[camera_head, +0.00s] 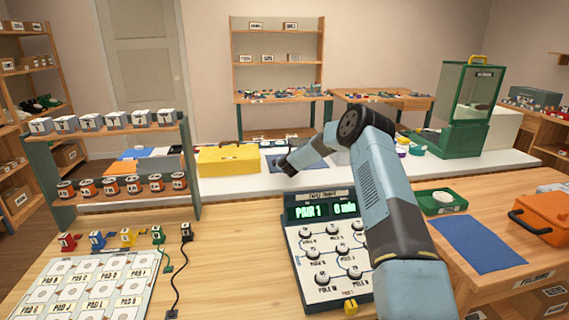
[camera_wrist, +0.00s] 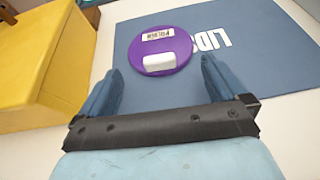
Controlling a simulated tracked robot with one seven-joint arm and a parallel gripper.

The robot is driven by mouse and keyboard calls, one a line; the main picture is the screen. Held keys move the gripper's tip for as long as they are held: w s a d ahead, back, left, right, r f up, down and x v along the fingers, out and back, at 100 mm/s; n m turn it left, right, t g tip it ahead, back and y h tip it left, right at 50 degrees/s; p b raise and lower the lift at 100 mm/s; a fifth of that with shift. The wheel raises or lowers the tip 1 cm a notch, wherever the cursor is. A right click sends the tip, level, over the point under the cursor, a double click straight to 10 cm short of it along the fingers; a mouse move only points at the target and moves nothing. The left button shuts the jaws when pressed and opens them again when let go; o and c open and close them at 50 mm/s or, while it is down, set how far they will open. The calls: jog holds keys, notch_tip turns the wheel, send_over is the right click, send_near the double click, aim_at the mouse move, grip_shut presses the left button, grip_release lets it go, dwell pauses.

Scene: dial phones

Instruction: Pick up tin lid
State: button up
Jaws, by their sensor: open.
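A round purple tin lid (camera_wrist: 180,47) with a white label and a white block-like handle lies on a blue mat (camera_wrist: 240,75) marked "LIDS" in the wrist view. My gripper (camera_wrist: 160,70) is open and empty. Its two blue fingers stand apart, with the lid just ahead of and between their tips; I cannot tell the height gap. In the head view my gripper (camera_head: 287,166) is over the blue mat (camera_head: 316,163) on the white counter, and I cannot make out the lid there.
A yellow toolbox (camera_head: 229,159) stands close to the left of my gripper, also in the wrist view (camera_wrist: 45,65). Small jars (camera_head: 403,145) and a green cabinet (camera_head: 465,105) stand to the right. A dial panel (camera_head: 325,250) is on the nearer wooden table.

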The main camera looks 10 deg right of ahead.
jog(key=shift+x, duration=1.3)
jog(key=shift+c, duration=0.4)
jog(key=c, duration=1.6)
jog(key=shift+o, duration=0.2)
